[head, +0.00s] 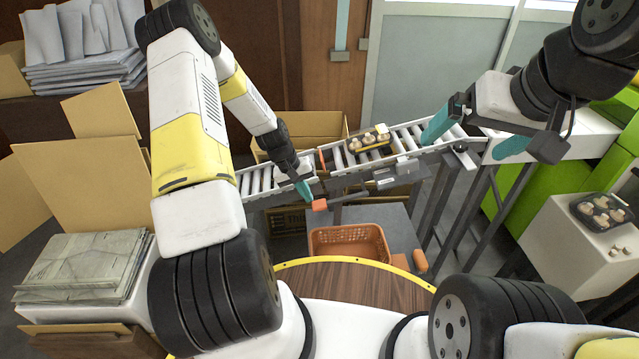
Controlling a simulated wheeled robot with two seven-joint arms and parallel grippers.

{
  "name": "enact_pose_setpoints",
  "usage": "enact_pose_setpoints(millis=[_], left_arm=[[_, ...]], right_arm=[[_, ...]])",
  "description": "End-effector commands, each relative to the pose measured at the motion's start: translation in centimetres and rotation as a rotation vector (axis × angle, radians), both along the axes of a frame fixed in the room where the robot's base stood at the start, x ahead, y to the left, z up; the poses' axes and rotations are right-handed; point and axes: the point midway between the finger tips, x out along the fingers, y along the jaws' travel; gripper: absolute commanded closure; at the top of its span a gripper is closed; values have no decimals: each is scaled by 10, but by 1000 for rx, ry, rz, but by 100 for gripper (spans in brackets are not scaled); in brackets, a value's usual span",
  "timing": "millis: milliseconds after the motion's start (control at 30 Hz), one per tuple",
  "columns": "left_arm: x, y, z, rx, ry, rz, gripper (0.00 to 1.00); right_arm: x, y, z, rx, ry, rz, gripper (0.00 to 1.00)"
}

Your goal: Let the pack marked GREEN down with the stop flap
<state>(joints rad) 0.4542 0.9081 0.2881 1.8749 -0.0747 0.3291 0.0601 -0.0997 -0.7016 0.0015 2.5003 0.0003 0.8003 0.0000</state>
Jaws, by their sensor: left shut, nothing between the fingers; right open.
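A dark pack of pale mushrooms (368,141) with yellowish edging sits on the roller conveyor (268,179), right of an orange upright flap (321,160) across the rollers. I cannot make out a green mark on it. A lever with a red-orange knob (320,204) sticks out at the conveyor's near side, below the flap. My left gripper (304,190) is shut and empty, its teal tips just up and left of the knob; I cannot tell if they touch it. My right gripper (475,135) is open and empty, its teal fingers spread at the conveyor's right end.
Another mushroom pack (588,208) stands on a white block (566,238) at the right, near a green machine (528,190). An orange basket (350,257) stands below the conveyor. Open cardboard boxes (80,190) and stacked clear sheets (80,268) are at the left.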

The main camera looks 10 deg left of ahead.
Motion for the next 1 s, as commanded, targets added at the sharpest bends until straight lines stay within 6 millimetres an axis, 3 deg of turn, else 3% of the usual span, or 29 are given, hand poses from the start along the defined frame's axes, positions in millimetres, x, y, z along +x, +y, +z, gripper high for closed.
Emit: enact_pose_setpoints(millis=[200, 367, 1000], left_arm=[[-6, 21, 43, 0, -3, -2, 100], [-8, 30, 60, 0, -2, -2, 100], [-10, 32, 71, 4, -4, -8, 100]], right_arm=[[0, 0, 0, 0, 1, -1, 0], [0, 0, 0, 0, 1, -1, 0], [0, 0, 0, 0, 1, -1, 0]])
